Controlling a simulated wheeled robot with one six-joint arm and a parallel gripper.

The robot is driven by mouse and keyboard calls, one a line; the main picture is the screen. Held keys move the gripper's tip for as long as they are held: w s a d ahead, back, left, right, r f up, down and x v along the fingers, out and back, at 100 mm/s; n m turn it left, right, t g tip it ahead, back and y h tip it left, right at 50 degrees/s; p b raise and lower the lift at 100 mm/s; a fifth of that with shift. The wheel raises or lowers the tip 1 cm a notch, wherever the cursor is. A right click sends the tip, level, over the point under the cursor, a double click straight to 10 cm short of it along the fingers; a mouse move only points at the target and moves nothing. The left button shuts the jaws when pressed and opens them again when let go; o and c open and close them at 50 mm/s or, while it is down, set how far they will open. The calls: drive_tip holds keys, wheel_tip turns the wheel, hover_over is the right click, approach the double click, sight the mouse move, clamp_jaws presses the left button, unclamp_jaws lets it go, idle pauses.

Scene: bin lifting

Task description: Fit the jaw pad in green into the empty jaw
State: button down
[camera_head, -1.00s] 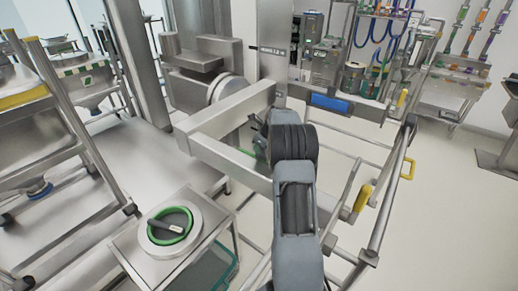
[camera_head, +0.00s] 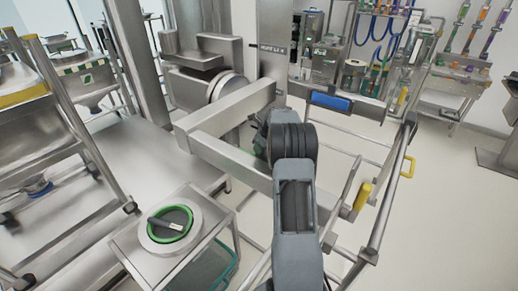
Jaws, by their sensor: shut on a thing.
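My gripper (camera_head: 259,141) is at the far end of my grey arm, mostly hidden behind the wrist. It is shut on the green jaw pad, which shows only as a small dark-green sliver beside the wrist. The gripper is at the inner side of the near steel jaw (camera_head: 215,152), a long bar with no pad showing on its visible part. I cannot tell whether the pad touches this jaw.
A steel cart (camera_head: 128,238) at the lower left bears a round lid with a green ring (camera_head: 150,234) and black handle. A railed frame with yellow grips (camera_head: 362,196) stands right of my arm. A stepped steel platform (camera_head: 75,185) is at the left. Open floor (camera_head: 440,220) lies right.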

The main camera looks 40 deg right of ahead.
drive_tip(key=shift+f, duration=0.1)
drive_tip(key=c, duration=0.8)
unclamp_jaws()
drive_tip(key=shift+c, duration=0.2)
drive_tip(key=shift+f, duration=0.1)
drive_tip(key=b+v, duration=0.1)
drive_tip(key=v, duration=1.3)
drive_tip(key=shift+b, duration=0.3)
drive_tip(key=shift+w, duration=0.1)
